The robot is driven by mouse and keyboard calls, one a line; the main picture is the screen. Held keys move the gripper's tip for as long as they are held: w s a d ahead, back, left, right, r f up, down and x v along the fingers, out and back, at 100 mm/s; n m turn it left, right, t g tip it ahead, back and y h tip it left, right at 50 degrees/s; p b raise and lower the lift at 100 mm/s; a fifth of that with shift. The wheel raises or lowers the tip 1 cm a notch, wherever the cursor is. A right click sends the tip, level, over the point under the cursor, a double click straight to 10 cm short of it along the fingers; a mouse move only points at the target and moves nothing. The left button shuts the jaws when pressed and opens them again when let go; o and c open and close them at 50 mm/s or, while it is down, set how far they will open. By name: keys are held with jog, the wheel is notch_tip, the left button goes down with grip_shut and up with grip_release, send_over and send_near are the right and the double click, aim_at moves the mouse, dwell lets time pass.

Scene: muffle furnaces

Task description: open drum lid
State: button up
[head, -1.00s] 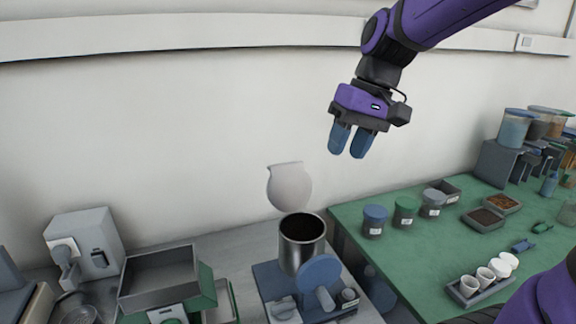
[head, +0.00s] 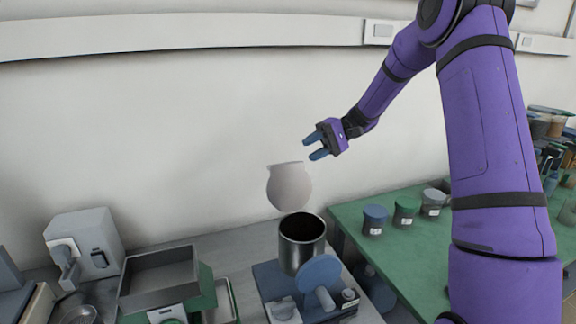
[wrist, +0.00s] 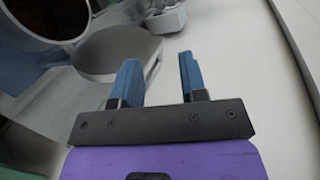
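The drum (head: 302,252) is a dark metal cylinder on a blue-grey base, and its round mouth is open, showing a dark inside. The pale grey lid (head: 289,187) stands upright behind the mouth, raised off it. My gripper (head: 314,147) is above the lid and slightly to its right, with its blue fingers pointing left. In the wrist view, the fingers are apart with nothing between them. The lid (wrist: 115,50) shows there just beyond the left finger, and the drum (wrist: 75,32) is at the upper left. The gripper looks apart from the lid.
The wall (head: 150,130) is close behind the lid. Left of the drum are a grey tray (head: 160,280) and a small white machine (head: 88,245). A green table (head: 385,243) with lidded jars (head: 374,219) is on the right. My arm hides part of this table.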

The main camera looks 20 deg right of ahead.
aim_at(288, 165)
jog(key=w+d+f+t+y, duration=0.2)
jog(key=w+d+f+y, duration=0.2)
jog(key=w+d+f, duration=0.25)
jog(key=shift+m, duration=0.4)
jog(key=a, duration=1.1)
jog(key=shift+s+a+f, duration=0.2)
jog(key=shift+s+a, duration=0.05)
jog(key=shift+a, duration=0.1)
grip_shut()
